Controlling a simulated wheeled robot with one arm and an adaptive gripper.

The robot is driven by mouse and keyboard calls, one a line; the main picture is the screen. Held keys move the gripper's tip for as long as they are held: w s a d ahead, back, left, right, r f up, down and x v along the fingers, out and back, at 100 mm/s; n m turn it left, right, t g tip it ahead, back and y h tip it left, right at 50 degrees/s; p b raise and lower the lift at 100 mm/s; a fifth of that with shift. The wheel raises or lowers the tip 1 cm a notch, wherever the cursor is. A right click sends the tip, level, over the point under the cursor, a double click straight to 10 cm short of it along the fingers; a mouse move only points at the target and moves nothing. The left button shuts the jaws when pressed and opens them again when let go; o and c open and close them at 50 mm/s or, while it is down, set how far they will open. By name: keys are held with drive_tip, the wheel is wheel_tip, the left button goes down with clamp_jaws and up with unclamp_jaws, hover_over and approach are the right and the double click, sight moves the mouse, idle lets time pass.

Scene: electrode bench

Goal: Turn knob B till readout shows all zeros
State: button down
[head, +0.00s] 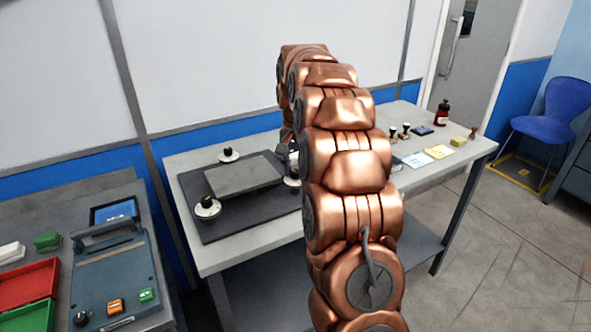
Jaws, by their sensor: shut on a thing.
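A grey plate (243,175) lies on a dark mat (240,223) on the middle bench. Three black knobs on pale round dials stand around it: one at the back (228,153), one at the front left (207,201), and one at the right whose pale dial (292,182) is partly covered by my arm. No letters are legible, so I cannot tell which is B. My gripper (289,158) shows only in part, pointing down at the right dial and shut on its knob; its fingertips are mostly hidden. A blue-screened display (114,211) sits on the left bench; its figures are unreadable.
A blue-grey case (115,265) with a handle, a red tray (24,284) and a green tray (30,317) are on the left bench. Small bottles, papers and a yellow block (458,141) lie on the right of the middle bench. A blue chair (556,115) stands farther right.

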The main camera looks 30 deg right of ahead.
sight(295, 171)
idle(0.3)
drive_tip(key=c, duration=0.9)
unclamp_jaws()
drive_tip(key=shift+r, duration=0.15)
wheel_tip(295, 171, up, 6)
drive_tip(key=shift+w+r, duration=0.1)
drive_tip(key=shift+r, duration=0.5)
